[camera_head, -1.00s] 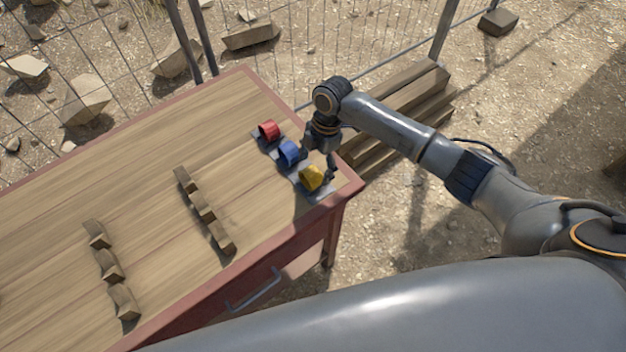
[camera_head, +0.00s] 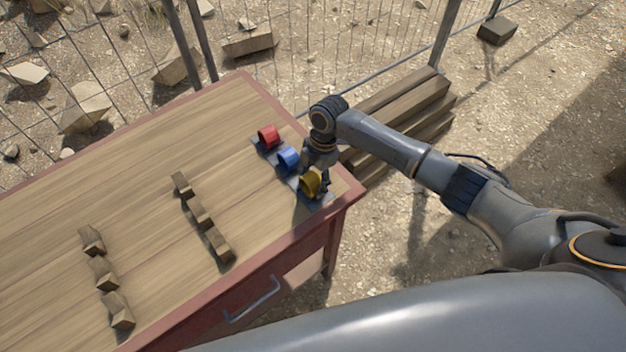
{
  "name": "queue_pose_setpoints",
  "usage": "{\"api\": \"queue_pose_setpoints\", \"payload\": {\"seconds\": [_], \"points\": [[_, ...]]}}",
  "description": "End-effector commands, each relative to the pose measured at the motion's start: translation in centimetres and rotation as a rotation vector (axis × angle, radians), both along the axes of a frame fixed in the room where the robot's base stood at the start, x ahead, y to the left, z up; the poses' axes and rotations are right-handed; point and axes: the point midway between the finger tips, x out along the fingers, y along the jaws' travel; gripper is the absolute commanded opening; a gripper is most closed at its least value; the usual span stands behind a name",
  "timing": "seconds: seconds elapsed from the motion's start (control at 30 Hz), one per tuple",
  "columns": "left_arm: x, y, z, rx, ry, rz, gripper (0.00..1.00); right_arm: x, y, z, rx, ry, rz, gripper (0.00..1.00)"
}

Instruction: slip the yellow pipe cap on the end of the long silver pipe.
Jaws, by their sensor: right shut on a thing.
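The yellow pipe cap (camera_head: 309,184) sits at the near end of a row of three caps, at the right end of the wooden table (camera_head: 130,190). My right gripper (camera_head: 320,181) comes down on it from the right and is shut on it. Whether the cap still touches its grey holder (camera_head: 318,203) is too small to tell. No long silver pipe shows in this view. My left gripper is not in view.
A blue cap (camera_head: 287,160) and a red cap (camera_head: 267,137) stand close behind the yellow one. Two rows of notched wooden blocks (camera_head: 201,216) (camera_head: 104,272) are on the table, with no pipe on them. A wire fence (camera_head: 330,60) and stacked beams (camera_head: 400,115) lie beyond.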

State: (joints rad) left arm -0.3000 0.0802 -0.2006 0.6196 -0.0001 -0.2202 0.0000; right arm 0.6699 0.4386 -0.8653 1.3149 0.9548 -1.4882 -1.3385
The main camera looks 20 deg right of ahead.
Motion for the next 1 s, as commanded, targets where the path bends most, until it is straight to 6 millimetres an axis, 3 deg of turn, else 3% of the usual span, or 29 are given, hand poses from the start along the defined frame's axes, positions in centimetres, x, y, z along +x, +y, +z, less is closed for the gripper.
{"api": "queue_pose_setpoints", "payload": {"seconds": [0.8,1.0], "points": [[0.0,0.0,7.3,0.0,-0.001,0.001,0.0,0.0,0.0,7.8,0.0,-0.001,0.0,0.36],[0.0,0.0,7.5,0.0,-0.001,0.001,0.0,0.0,0.0,8.0,0.0,0.0,0.0,0.36]]}}
